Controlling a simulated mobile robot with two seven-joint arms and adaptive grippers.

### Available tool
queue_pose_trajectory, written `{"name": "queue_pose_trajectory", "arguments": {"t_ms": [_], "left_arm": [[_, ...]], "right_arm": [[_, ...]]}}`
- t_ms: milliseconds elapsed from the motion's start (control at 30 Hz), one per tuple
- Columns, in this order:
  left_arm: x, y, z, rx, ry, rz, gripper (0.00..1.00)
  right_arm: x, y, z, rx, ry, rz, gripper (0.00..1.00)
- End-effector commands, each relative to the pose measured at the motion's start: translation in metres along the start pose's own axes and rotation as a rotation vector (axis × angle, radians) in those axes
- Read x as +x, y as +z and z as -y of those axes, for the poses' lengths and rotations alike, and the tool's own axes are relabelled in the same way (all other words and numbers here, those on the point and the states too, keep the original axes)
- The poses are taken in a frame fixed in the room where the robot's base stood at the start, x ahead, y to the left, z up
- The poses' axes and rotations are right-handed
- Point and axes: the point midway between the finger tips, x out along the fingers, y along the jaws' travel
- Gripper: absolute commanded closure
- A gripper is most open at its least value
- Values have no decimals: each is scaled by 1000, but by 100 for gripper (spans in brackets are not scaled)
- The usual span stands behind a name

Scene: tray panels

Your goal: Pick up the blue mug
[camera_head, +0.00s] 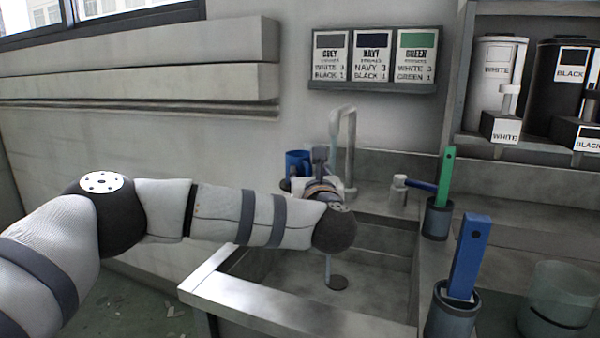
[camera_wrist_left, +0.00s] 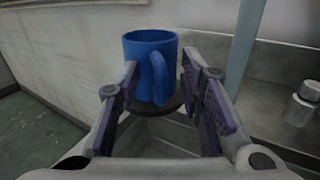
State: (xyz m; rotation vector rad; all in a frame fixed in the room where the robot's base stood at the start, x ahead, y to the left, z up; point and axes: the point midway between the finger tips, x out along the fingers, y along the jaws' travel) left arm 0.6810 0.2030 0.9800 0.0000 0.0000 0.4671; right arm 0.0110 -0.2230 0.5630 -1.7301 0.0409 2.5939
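The blue mug (camera_head: 297,163) stands upright behind the sink, beside the faucet, partly hidden by my left gripper in the head view. In the left wrist view the mug (camera_wrist_left: 147,58) stands on a small dark round surface, with its handle toward me and to the right. My left gripper (camera_wrist_left: 166,104) is open. Its two fingers spread to either side of the mug's handle side, and a gap shows between the handle and the right finger. Whether the left finger touches the mug I cannot tell. In the head view the left gripper (camera_head: 318,172) is mostly hidden by its own wrist. My right gripper is not in view.
A tall faucet (camera_head: 350,140) rises just right of the mug. The sink (camera_head: 375,290) lies below my left arm. Holders with a green-handled tool (camera_head: 446,175) and a blue-handled tool (camera_head: 470,255) stand on the right counter, near a clear container (camera_head: 562,295).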

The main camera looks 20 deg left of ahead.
Motion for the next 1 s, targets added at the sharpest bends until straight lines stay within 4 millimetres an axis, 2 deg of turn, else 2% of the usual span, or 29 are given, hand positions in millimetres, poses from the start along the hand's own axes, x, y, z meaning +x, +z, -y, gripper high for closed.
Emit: {"name": "queue_pose_trajectory", "arguments": {"t_ms": [33,167,200,533,633,767,867,1000], "left_arm": [[0,0,0,0,0,0,68],[0,0,0,0,0,0,97],[0,0,0,0,0,0,100],[0,1,0,-1,1,1,100],[0,8,0,-1,1,2,100],[0,31,0,-3,2,5,100],[-20,58,0,-4,-4,6,100],[-55,99,-2,-4,-4,7,100]], "right_arm": [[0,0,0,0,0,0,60],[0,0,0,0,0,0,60],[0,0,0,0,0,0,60],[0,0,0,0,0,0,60],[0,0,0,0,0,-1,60],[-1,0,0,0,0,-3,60],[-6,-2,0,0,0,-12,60],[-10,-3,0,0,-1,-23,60]]}}
